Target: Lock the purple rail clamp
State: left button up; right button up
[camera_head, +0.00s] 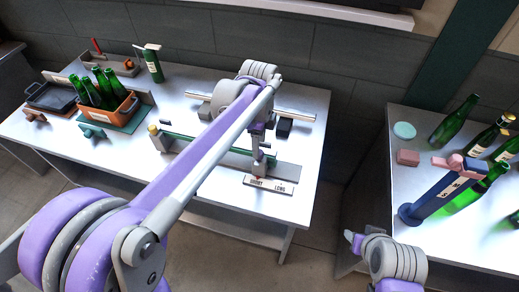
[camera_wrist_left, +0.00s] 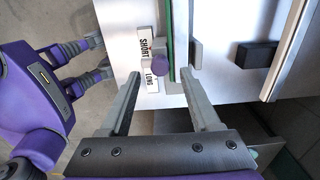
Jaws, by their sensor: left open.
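A small round purple piece, which looks like the rail clamp (camera_wrist_left: 160,63), shows in the left wrist view beside the green rail (camera_wrist_left: 180,30) and by the SHORT/LONG label (camera_wrist_left: 146,50). In the head view my left arm and gripper cover its place, so I cannot make it out there. My left gripper (camera_wrist_left: 163,84) is open, with the clamp seen ahead between its fingertips; I see no contact. In the head view the left gripper (camera_head: 262,156) is above the rail's right end, behind the SHORT/LONG label (camera_head: 268,185). My right gripper (camera_head: 355,240) is empty-looking, off the right table; its jaws are unclear.
Left on the bench, an orange crate (camera_head: 113,120) holds green bottles beside a dark tray (camera_head: 50,97). A long metal bar (camera_head: 296,116) and a black block (camera_head: 283,127) lie behind the rail. The right table (camera_head: 474,240) carries bottles and a blue stand (camera_head: 434,200).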

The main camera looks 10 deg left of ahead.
pick_arm(q)
jog(key=shift+f, duration=1.75)
grip_shut()
